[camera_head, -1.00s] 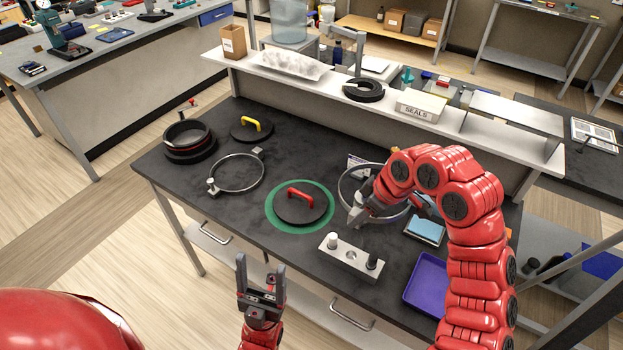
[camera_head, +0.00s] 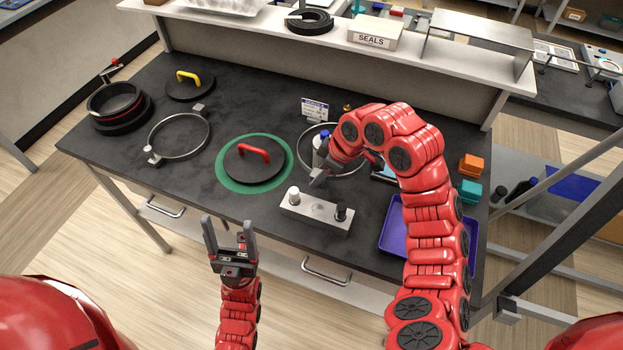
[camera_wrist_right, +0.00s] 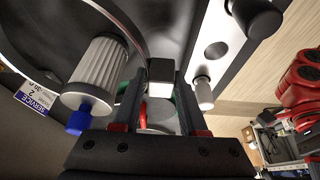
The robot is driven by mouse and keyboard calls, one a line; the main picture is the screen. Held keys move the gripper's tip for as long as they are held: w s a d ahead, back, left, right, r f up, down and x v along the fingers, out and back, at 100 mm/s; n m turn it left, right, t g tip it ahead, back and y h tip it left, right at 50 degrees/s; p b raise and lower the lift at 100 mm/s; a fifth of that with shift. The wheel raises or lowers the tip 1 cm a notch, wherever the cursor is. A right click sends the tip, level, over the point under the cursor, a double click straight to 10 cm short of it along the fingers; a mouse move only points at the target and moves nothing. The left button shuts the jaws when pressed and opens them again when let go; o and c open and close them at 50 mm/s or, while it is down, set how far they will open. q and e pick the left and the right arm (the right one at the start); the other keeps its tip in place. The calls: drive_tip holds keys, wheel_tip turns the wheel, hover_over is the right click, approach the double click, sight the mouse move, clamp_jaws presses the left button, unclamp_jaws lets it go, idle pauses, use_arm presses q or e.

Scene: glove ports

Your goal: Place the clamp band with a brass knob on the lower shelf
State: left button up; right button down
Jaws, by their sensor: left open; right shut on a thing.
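My right gripper (camera_head: 318,178) is shut on a small grey metal block (camera_wrist_right: 160,70) at the near end of a thin metal clamp band (camera_head: 302,150). The band's ring also curves across the wrist view (camera_wrist_right: 118,18). A small brass-coloured piece (camera_head: 347,107) shows at its far side; I cannot tell whether it is that band's knob. A second clamp band (camera_head: 181,115) lies at the left of the bench, with a pale knob. My left gripper (camera_head: 232,250) is open and empty before the front edge. The pale lower shelf (camera_head: 365,292) shows partly below the bench top.
A pleated cartridge (camera_wrist_right: 98,72) with a blue cap stands close to the held band. Nearby are a red-handled lid (camera_head: 250,168) on a green ring, a metal block with posts (camera_head: 314,211) and a purple tray (camera_head: 392,240). A raised shelf (camera_head: 400,55) runs along the back.

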sight(319, 194)
drive_tip(key=shift+f+p, duration=0.7)
drive_tip(key=shift+f, duration=1.6)
drive_tip(key=shift+f, duration=0.1)
drive_tip(key=c, duration=0.7)
unclamp_jaws()
drive_tip(key=shift+c, duration=0.2)
